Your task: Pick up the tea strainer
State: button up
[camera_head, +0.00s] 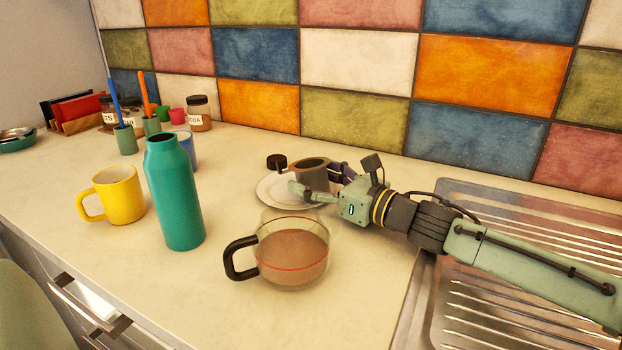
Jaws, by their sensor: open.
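A grey, cup-shaped thing with a dark open top, which looks like the tea strainer (311,173), stands over a white plate (268,196) near the back wall. A black knob-like piece (277,162) shows just left of it; I cannot tell whether the two are joined. My gripper (314,178) is open and reaches in from the right. One finger lies in front of the grey thing, and the other is partly hidden at its right side. I cannot tell whether either finger touches it.
A glass jug (293,259) of brown liquid stands in front of the plate. A teal bottle (174,195) and yellow mug (118,196) stand left. Jars (199,113) are at the back left. A steel sink drainer (500,260) lies right.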

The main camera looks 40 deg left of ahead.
jog(key=shift+c, duration=0.5)
jog(key=c, duration=1.2)
jog(key=shift+c, duration=0.2)
jog(key=shift+r, duration=0.1)
